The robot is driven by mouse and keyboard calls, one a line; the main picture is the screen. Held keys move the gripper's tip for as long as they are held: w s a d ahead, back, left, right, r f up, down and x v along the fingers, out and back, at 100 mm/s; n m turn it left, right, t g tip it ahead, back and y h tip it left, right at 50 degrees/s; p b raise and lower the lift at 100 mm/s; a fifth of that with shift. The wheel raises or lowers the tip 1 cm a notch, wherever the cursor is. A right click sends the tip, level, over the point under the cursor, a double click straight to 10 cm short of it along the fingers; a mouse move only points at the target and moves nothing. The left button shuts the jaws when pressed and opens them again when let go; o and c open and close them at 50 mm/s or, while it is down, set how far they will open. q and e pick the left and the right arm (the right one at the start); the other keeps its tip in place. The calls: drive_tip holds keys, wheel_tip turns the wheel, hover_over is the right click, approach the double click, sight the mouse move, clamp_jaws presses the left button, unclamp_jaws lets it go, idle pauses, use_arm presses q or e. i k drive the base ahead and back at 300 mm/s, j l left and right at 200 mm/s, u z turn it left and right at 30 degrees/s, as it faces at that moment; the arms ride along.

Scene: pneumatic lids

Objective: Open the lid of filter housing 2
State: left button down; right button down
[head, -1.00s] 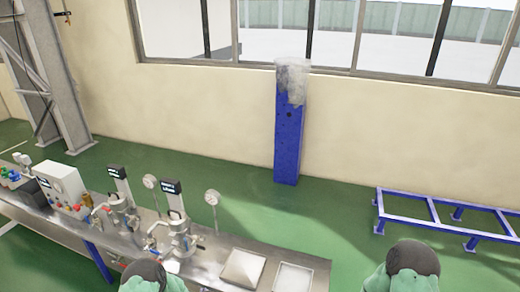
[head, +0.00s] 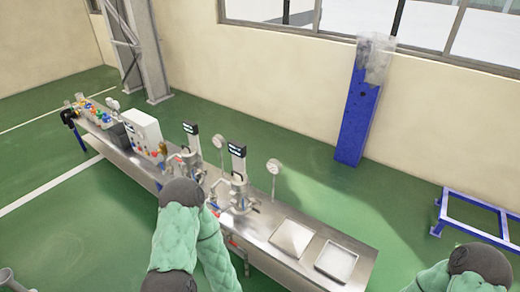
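Two metal filter housings stand on the steel bench (head: 262,243). The writing on the posts is too small to read, so I cannot tell which is housing 2. The lids are too small to tell open from shut. My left arm, in a green padded sleeve, rises in front of the bench and hides part of its front edge. My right arm shows at the lower right corner. Neither gripper is in view.
Two shallow trays (head: 293,238) (head: 336,262) lie at the bench's right end. Round gauges (head: 273,167) stand behind the housings. A white control box (head: 142,131) sits further left. A blue pillar (head: 357,115) and a blue frame (head: 478,212) stand beyond.

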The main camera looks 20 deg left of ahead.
sight(239, 181)
drive_tip(key=i+j+z, duration=0.1)
drive_tip(key=j, duration=0.45)
drive_tip(key=i+j+z, duration=0.1)
drive_tip(key=j, duration=0.4)
drive_tip(key=i+j+z, duration=0.1)
drive_tip(key=j, duration=0.45)
drive_tip(key=i+j+z, duration=0.1)
drive_tip(key=j, duration=0.45)
